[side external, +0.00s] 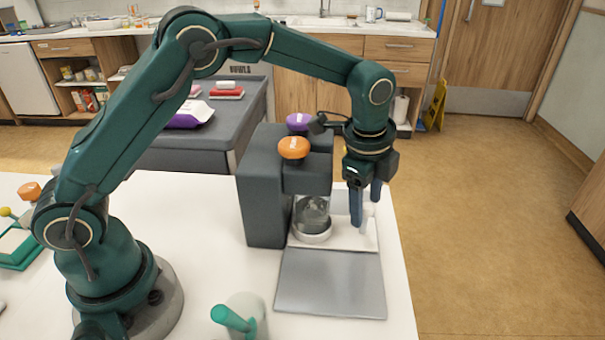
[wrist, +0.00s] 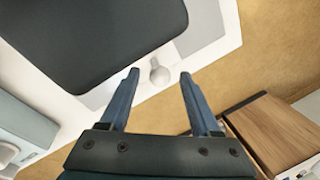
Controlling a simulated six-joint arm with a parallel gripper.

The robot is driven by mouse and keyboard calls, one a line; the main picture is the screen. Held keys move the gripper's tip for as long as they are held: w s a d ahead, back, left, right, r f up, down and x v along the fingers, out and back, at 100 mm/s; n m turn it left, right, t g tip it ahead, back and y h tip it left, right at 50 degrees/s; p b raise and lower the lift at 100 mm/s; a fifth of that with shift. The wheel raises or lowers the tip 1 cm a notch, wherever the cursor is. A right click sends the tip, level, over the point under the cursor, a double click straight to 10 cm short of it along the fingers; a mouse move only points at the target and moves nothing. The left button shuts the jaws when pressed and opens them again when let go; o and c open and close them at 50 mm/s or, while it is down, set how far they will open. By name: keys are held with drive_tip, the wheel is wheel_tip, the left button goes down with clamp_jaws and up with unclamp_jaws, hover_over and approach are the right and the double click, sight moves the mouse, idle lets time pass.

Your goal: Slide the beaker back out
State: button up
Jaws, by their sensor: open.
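The clear glass beaker (side external: 312,212) stands upright on a round white base (side external: 312,238), under the overhanging head of a dark grey machine (side external: 262,195). My gripper (side external: 365,207) points down to the right of the beaker, open and apart from it. A pale upright piece (side external: 366,218) shows by the fingers; I cannot tell whether it belongs to the beaker. In the wrist view, my open gripper (wrist: 159,72) has a pale rounded knob (wrist: 160,75) between its fingertips in the picture. The dark machine head (wrist: 90,35) fills the upper left there, and the beaker is hidden.
Orange (side external: 293,147) and purple (side external: 298,121) knobs top the machine. A flat grey plate (side external: 330,283) lies clear in front of it. A cup with a green-handled item (side external: 233,318) stands at the near edge. The white table (side external: 210,225) ends just right of the gripper.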

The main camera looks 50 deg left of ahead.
clamp_jaws()
idle(1.5)
